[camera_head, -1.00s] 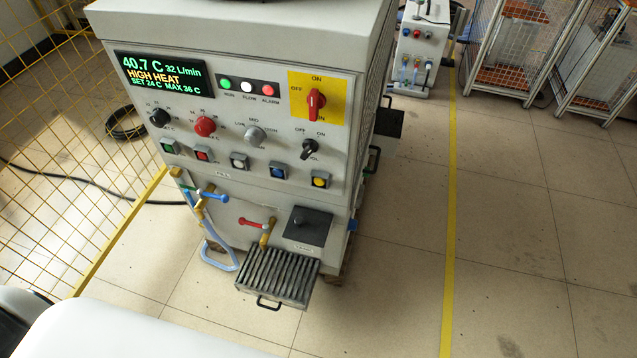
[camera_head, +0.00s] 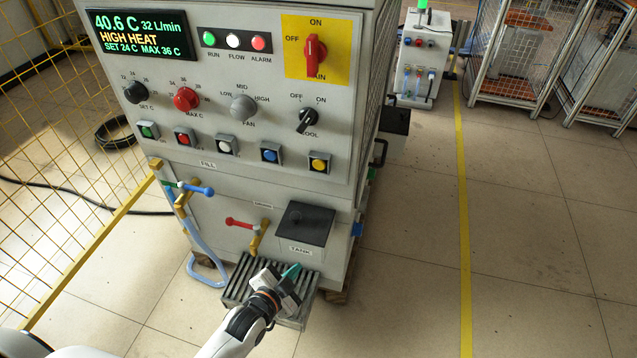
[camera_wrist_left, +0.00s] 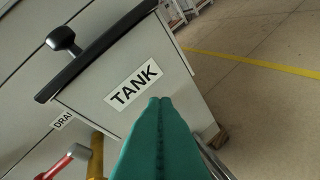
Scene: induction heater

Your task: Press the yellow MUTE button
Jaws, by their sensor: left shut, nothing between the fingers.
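The yellow button (camera_head: 319,163) sits at the right end of the row of push buttons on the machine's front panel. No MUTE label is readable beside it. My left gripper (camera_head: 293,271) is in front of the lower part of the machine, above the slatted tray, well below the yellow button. Its green fingers (camera_wrist_left: 160,135) are shut together and empty, pointing towards the TANK label (camera_wrist_left: 133,85) in the left wrist view. The yellow button is outside the left wrist view. My right gripper is not in view.
The black tank lid (camera_head: 305,222) and a red-handled valve (camera_head: 241,223) stand out from the machine near my gripper. A blue-handled valve (camera_head: 196,189) is further left. A yellow mesh fence (camera_head: 75,215) stands at left. The floor to the right is open.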

